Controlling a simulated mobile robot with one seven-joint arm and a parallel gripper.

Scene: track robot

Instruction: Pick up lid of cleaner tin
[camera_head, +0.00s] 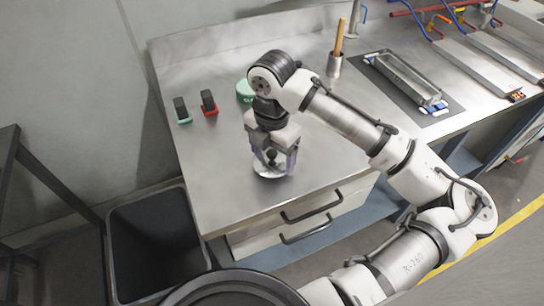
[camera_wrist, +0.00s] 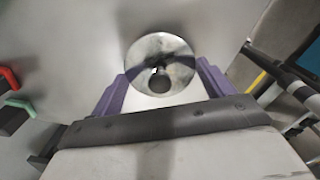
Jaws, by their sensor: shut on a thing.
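The lid (camera_head: 268,174) is a round, shiny metal disc with a dark knob at its middle. It is at or just above the worktop near the front edge; whether it touches cannot be told. My gripper (camera_head: 273,163) points down over it, shut on the lid at its knob. In the wrist view the lid (camera_wrist: 176,48) shows between the purple fingers of my gripper (camera_wrist: 161,76), with the knob in shadow. A green round thing (camera_head: 243,90), perhaps the cleaner tin, stands behind my gripper, partly hidden by my arm.
Two black-topped blocks, one green (camera_head: 182,112) and one red (camera_head: 209,104), stand on the worktop's left. A metal cup (camera_head: 334,66) with a wooden handle and a metal tray (camera_head: 405,78) on a dark mat lie behind. A black bin (camera_head: 150,240) stands at the front left.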

